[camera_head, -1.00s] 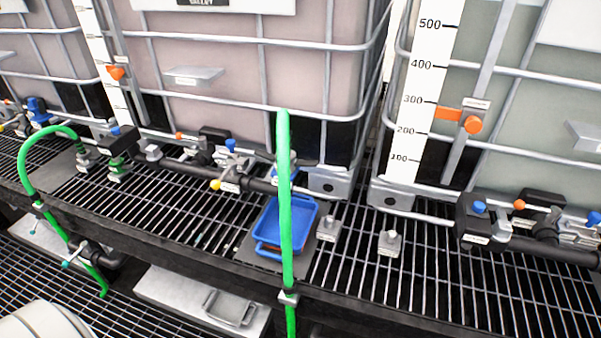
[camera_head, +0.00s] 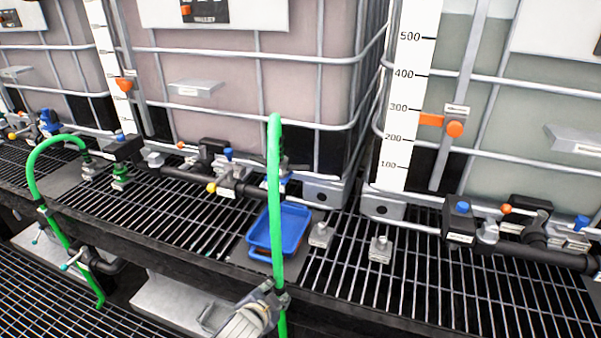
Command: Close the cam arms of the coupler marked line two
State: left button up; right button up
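Labels on the couplers and valves are too small to read, so I cannot tell which is marked line two. A left green hose (camera_head: 35,165) arches up to a grey coupler (camera_head: 92,167) on the rack. A middle green hose (camera_head: 275,200) stands upright in front of a black valve assembly (camera_head: 228,180) with blue and yellow knobs; its far end is hidden. My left gripper (camera_head: 268,300) is at the bottom centre, by a dark clamp low on the middle hose. Its fingers are unclear against the clamp. My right gripper is not in view.
A blue tray (camera_head: 289,229) sits on the black grating behind the middle hose. Two small grey blocks (camera_head: 320,234) (camera_head: 380,249) stand to its right. Large caged totes (camera_head: 250,85) fill the back. Grating at the lower right (camera_head: 470,300) is clear.

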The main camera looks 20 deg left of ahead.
pick_arm(q)
jog(key=w+r+m+t, duration=0.3)
jog(key=w+r+t, duration=0.1)
jog(key=w+r, duration=0.45)
jog(key=m+t+h, duration=0.1)
jog(key=m+t, duration=0.3)
jog(key=m, duration=0.1)
send_near(303, 170)
jog(key=w, duration=1.1)
jog(key=shift+r, duration=0.15)
grip_shut()
